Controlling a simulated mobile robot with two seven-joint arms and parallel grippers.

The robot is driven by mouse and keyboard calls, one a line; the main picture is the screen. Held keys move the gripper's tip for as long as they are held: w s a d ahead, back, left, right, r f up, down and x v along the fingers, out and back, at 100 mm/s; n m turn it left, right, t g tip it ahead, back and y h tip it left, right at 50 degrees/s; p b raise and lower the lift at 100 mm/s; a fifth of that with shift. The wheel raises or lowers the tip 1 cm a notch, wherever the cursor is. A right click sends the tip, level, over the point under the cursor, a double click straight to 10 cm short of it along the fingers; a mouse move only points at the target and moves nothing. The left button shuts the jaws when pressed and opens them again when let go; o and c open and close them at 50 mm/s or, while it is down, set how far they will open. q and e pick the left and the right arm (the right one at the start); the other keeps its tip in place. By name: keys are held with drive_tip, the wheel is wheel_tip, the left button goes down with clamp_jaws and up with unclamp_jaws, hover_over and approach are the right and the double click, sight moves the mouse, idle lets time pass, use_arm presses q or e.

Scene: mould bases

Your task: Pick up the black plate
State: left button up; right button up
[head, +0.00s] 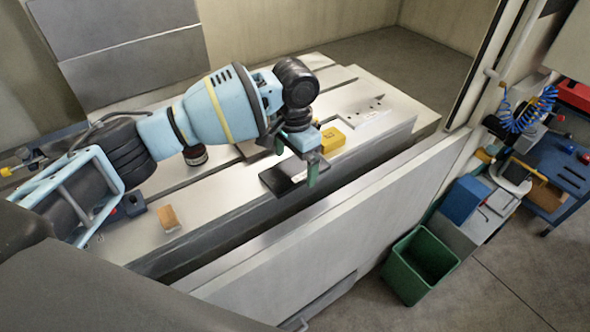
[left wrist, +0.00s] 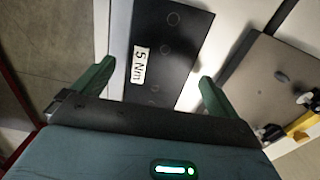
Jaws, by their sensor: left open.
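The black plate (head: 280,184) lies on the slotted metal machine table (head: 225,188), near its front edge. My left gripper (head: 297,160) is open at the plate, with its green fingers pointing down and one finger seen in front of the plate. In the left wrist view the black plate (left wrist: 172,35) shows between the two fingers of the left gripper (left wrist: 156,75), with a white "5 Nm" label and faint round marks. A gap shows between the plate and each finger. My right gripper is in neither view.
A yellow block (head: 329,139) and a light plate with holes (head: 366,116) lie behind the black plate. A small wooden block (head: 168,217) sits at the left of the table. A machine wall (head: 330,225) runs along the front, with a green bin (head: 420,262) beyond.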

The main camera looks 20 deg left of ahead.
use_arm(q)
drive_tip(key=shift+f, duration=0.55)
drive_tip(key=shift+c, duration=1)
drive_tip(key=shift+r, duration=0.1)
drive_tip(key=c, duration=1.2)
drive_tip(key=shift+r, duration=0.1)
